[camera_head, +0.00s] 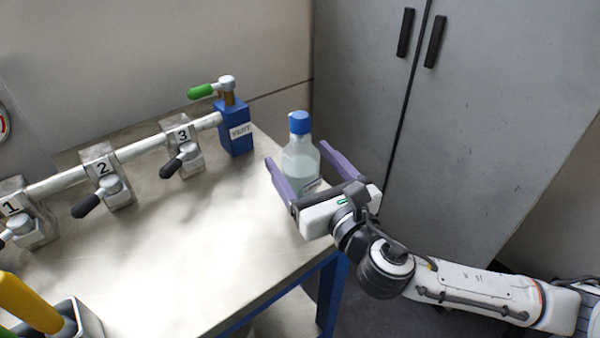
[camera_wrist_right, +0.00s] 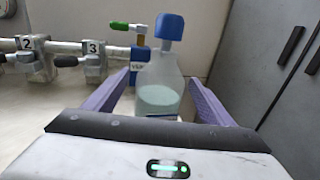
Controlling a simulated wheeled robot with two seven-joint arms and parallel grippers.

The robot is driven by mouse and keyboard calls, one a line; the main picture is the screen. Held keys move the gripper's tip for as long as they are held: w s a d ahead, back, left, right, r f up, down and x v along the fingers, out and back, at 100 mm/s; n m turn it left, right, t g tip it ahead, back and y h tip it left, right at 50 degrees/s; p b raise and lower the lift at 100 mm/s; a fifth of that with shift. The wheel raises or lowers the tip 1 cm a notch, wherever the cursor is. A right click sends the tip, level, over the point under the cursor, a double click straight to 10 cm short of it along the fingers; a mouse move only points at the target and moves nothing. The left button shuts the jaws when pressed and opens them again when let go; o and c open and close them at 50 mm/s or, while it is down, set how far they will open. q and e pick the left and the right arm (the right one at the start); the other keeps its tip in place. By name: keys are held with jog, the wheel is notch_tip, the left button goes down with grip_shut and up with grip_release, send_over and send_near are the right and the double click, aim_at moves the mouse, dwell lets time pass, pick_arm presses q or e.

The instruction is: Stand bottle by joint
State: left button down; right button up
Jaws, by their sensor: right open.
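The bottle (camera_head: 299,160) is clear with a blue cap and pale contents. It stands upright near the right edge of the metal table, to the right of the blue VENT block (camera_head: 236,128). My right gripper (camera_head: 297,153) is open, with its purple fingers on either side of the bottle. In the right wrist view the bottle (camera_wrist_right: 160,92) is between the two fingers (camera_wrist_right: 158,95), with gaps visible beside it. The bottle's base is partly hidden by the gripper. A pipe joint (camera_head: 145,146) carries valves numbered 1, 2 and 3. My left gripper is not in view.
The metal table (camera_head: 200,240) has a clear middle. A green valve lever (camera_head: 202,90) sits above the VENT block. Grey cabinets (camera_head: 480,110) stand behind the right arm.

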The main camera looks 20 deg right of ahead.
jog(key=shift+w+a, duration=0.1)
jog(key=shift+w, duration=0.5)
jog(key=c, duration=1.4)
jog(key=shift+r, duration=0.15)
jog(key=shift+c, duration=1.1)
